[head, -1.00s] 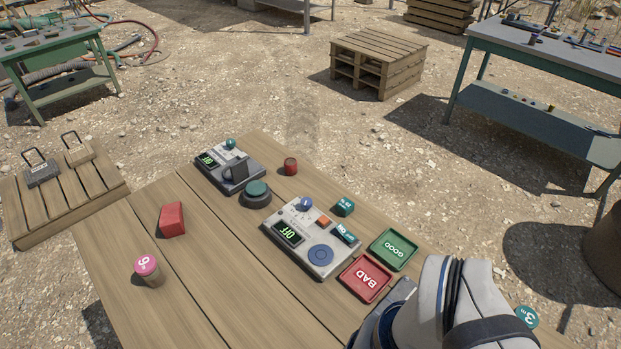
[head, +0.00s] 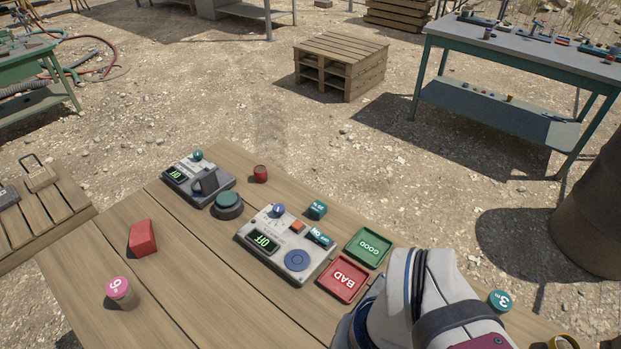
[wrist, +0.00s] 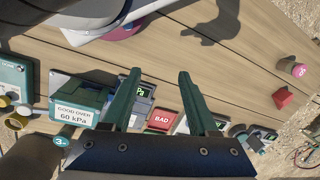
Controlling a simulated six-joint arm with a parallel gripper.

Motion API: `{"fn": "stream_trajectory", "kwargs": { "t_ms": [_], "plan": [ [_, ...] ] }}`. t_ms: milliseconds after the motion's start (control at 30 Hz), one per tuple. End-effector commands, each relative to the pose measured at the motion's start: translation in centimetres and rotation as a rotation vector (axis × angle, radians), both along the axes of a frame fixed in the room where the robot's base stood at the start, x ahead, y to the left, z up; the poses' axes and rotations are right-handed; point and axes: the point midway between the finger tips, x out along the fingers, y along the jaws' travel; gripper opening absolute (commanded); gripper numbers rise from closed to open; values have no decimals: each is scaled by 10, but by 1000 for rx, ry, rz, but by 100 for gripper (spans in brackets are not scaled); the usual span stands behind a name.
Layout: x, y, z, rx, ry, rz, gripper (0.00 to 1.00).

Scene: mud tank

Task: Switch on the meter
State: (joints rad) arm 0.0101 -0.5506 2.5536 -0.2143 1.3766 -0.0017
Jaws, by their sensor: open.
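A grey meter box (head: 285,243) sits on the wooden table in the head view. It has a display reading OFF, a blue knob (head: 278,210), an orange button (head: 298,227) and a round blue pad (head: 296,260). A second grey box (head: 197,182) behind it also has a lit display that seems to read OFF, with a teal knob and a dark handle-like part. My gripper (wrist: 158,74) is open and empty above the table in the wrist view. Its fingers do not show in the head view, where my arm covers the table's near right part.
A red BAD tray (head: 344,279) and a green GOOD tray (head: 368,247) lie right of the meter. A teal block (head: 317,210), a red block (head: 142,238), a pink-topped cylinder (head: 121,291) and a green button (head: 228,205) stand nearby. A GOOD OVER 60 kPa sign (wrist: 76,113) shows in the wrist view.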

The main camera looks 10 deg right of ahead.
Motion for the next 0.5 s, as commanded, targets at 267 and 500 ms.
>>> {"fn": "stream_trajectory", "kwargs": {
  "t_ms": [267,500],
  "plan": [
    [153,-3,13,85,-249,552,7],
    [295,-41,-24,4,-526,1048,0]
  ]
}}
